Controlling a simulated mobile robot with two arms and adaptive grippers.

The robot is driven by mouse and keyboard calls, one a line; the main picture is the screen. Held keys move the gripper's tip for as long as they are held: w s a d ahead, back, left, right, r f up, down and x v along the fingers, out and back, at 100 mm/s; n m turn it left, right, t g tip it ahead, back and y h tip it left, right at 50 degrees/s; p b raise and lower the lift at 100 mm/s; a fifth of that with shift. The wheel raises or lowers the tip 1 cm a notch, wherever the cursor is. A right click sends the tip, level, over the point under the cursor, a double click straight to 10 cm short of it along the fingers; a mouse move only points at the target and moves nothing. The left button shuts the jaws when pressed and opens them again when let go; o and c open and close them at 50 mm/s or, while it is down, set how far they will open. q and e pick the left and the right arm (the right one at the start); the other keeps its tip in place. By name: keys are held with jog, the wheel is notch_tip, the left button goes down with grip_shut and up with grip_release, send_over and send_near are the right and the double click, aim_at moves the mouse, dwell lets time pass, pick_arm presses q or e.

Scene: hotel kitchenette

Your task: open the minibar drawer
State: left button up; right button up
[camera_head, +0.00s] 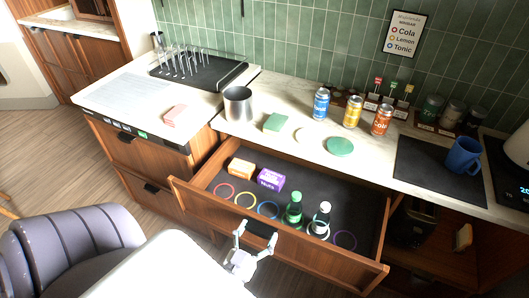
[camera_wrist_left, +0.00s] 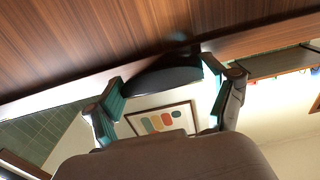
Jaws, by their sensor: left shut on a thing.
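The minibar drawer (camera_head: 335,264) is a wooden drawer under the counter, pulled well out, with its inside showing. Orange and purple boxes, a green bottle (camera_head: 294,209), a dark bottle with a white label (camera_head: 320,218) and several coloured rings lie or stand in it. My left gripper (camera_head: 256,238) is at the black handle (camera_head: 262,228) on the drawer front, shut on it. In the left wrist view the dark handle (camera_wrist_left: 160,80) sits between the two fingers (camera_wrist_left: 168,98), against the wood. My right gripper is not in view.
The counter above holds a metal cup (camera_head: 238,104), several cans (camera_head: 352,111), a green coaster (camera_head: 340,146) and a blue mug (camera_head: 463,155). A purple-grey chair (camera_head: 75,245) stands at the lower left. An open compartment (camera_head: 440,235) lies right of the drawer.

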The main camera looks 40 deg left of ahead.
pick_arm(q)
jog(key=shift+v, duration=1.4)
jog(key=o, duration=1.5)
jog(key=shift+c, duration=0.2)
jog(key=shift+s, duration=0.1)
jog(key=v, duration=1.1)
jog(key=shift+s+d, duration=0.15)
jog(key=shift+s, duration=0.2)
